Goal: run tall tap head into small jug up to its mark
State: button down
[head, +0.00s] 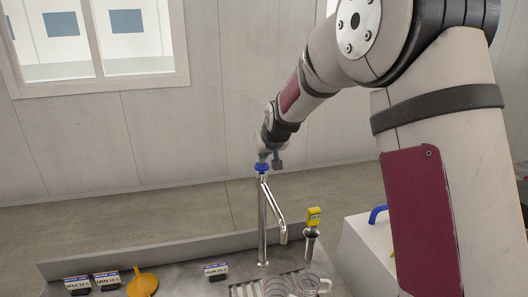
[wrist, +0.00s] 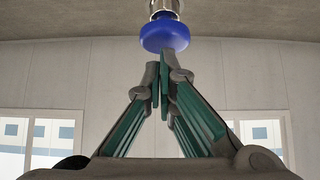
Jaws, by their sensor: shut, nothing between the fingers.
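The tall tap (head: 262,222) is a silver upright pipe with a spout slanting down to the right. Its blue knob (head: 262,167) is on top and also shows large in the wrist view (wrist: 165,36). My gripper (head: 270,160) is at the knob's height in the head view, partly hidden behind it. In the wrist view my gripper's fingertips (wrist: 160,75) are together and empty, close to the knob; I cannot tell if they touch it. Two clear jugs with red marks, one at the left (head: 277,287) and one at the right (head: 309,283), stand below the spout, cut by the frame edge. Their fill is unclear.
A yellow tag (head: 314,216) tops a short metal fitting right of the tap. A yellow funnel (head: 142,284) and several labels, one a small sign (head: 216,270), are on the metal counter. A white box with a blue handle (head: 377,214) stands at the right.

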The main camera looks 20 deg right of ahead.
jog(key=shift+f+b, duration=0.4)
jog(key=shift+f, duration=0.5)
jog(key=shift+s+f, duration=0.1)
jog(key=shift+f, duration=0.15)
dwell(2.9)
dwell(1.1)
notch_tip(320, 180, up, 4)
jog(key=shift+s+r+p, duration=0.1)
jog(key=shift+r+p, duration=0.15)
jog(key=shift+p, duration=0.55)
jog(key=b+v, duration=0.1)
jog(key=v, duration=0.8)
jog(key=shift+s+r, duration=0.15)
jog(key=shift+r, duration=0.2)
